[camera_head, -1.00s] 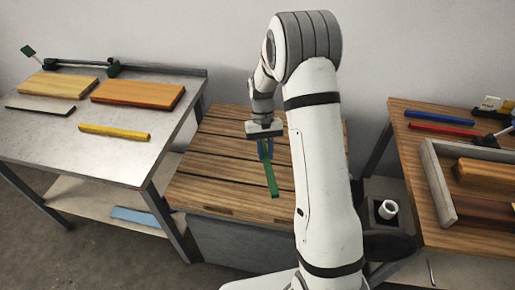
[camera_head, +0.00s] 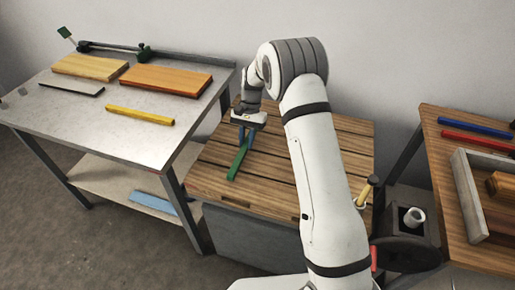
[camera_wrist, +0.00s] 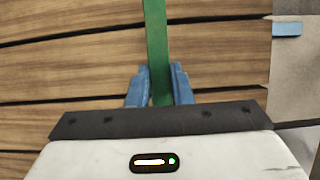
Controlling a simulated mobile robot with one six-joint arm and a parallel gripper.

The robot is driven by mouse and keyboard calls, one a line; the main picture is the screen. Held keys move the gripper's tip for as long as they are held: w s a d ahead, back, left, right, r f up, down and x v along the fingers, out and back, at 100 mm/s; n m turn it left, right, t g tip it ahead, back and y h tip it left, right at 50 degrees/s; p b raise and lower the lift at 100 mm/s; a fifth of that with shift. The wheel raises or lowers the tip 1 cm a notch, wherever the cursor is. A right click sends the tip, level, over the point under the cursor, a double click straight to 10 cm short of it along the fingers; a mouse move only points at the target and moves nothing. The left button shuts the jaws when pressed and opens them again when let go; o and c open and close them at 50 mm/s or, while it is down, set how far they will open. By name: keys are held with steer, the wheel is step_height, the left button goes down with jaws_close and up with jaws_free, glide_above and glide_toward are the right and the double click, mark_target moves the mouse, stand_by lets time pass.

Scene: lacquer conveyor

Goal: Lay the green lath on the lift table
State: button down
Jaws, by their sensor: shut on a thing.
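The green lath (camera_head: 238,161) is in my gripper (camera_head: 246,138), over the left half of the slatted wooden top of the lift table (camera_head: 325,150). The blue fingers are shut on the lath near its far end, and the rest of it points toward the front of the table. In the wrist view the lath (camera_wrist: 157,40) runs up from between the fingers (camera_wrist: 160,88), with dark slat gaps behind it. I cannot tell whether the lath touches the tabletop.
A metal bench (camera_head: 75,115) on the left carries boards and a yellow lath (camera_head: 140,115); a light blue piece (camera_head: 153,203) lies on its lower shelf. A wooden table (camera_head: 440,185) on the right holds a blue lath (camera_head: 475,126), a red lath (camera_head: 478,142) and a grey tray (camera_head: 466,195).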

mark_target(247, 156)
steer(key=shift+f, duration=2.55)
steer(key=c, duration=1.3)
jaws_free()
steer(key=v, duration=1.1)
steer(key=shift+r, duration=0.3)
steer(key=shift+w+d+r, duration=0.1)
steer(key=shift+r, duration=0.5)
steer(key=s+d+r+n+t+h, duration=0.1)
steer(key=s+d+r+t, duration=0.15)
steer(key=s+r, duration=0.5)
steer(key=s+d+r+n+t, duration=0.1)
steer(key=s+d+r, duration=0.4)
steer(key=s, duration=0.4)
steer(key=s+d+n+t, duration=0.1)
steer(key=s+d, duration=0.1)
steer(key=s, duration=0.7)
steer(key=s+d+n+t, duration=0.1)
steer(key=s+d+t, duration=0.1)
steer(key=s, duration=0.7)
steer(key=shift+d+r+n+h, duration=0.2)
steer(key=shift+n+h, duration=0.1)
steer(key=shift+h, duration=0.1)
